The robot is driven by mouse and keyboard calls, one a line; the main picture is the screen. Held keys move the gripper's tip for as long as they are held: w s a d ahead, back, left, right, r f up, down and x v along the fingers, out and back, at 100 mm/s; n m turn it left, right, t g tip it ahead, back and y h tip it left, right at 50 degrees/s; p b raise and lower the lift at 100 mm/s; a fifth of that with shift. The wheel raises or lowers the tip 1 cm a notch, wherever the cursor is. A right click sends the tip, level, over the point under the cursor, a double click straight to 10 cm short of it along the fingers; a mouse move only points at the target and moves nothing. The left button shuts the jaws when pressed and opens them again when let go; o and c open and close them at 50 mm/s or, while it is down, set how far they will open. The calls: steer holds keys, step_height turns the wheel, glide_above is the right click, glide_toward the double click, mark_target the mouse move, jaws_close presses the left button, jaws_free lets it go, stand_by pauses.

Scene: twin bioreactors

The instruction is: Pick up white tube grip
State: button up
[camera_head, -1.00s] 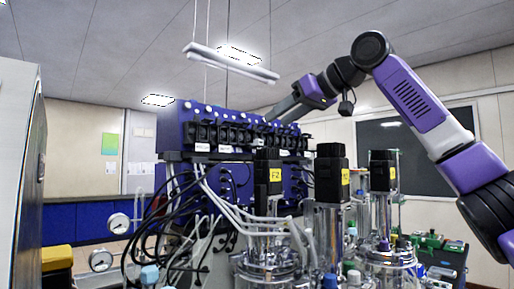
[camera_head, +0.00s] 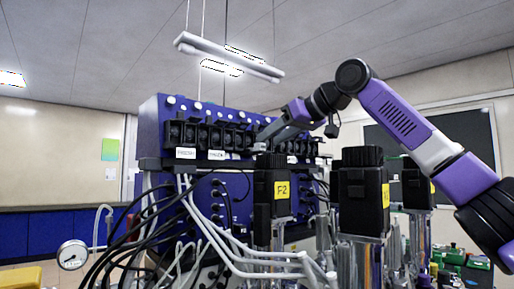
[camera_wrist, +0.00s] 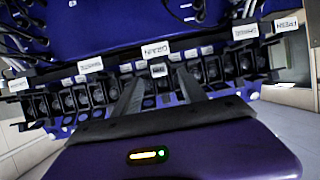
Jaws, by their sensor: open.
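Several white tubes (camera_head: 222,238) run down from the blue pump unit (camera_head: 150,112) in the head view and bend to the right behind the F2 motor. Which part of them is the white tube grip I cannot tell. My gripper (camera_head: 262,146) is up at the black pump row (camera_head: 206,137), on the unit's front, above the tubes.
Black motor heads (camera_head: 272,190) and (camera_head: 362,190) stand close below and right of my gripper. Black cables (camera_head: 135,225) crowd the left side. A round gauge (camera_head: 73,255) is at the lower left. The space above the pump unit is open.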

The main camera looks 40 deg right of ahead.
steer(key=x, duration=0.3)
steer(key=shift+r, duration=0.1)
steer(key=shift+c, duration=0.2)
jaws_close()
steer(key=shift+r+p, duration=0.25)
steer(key=shift+p, duration=0.3)
steer(key=shift+r+p, duration=0.35)
steer(key=shift+p, duration=0.15)
steer(key=shift+r+p, duration=0.25)
steer(key=shift+p, duration=0.1)
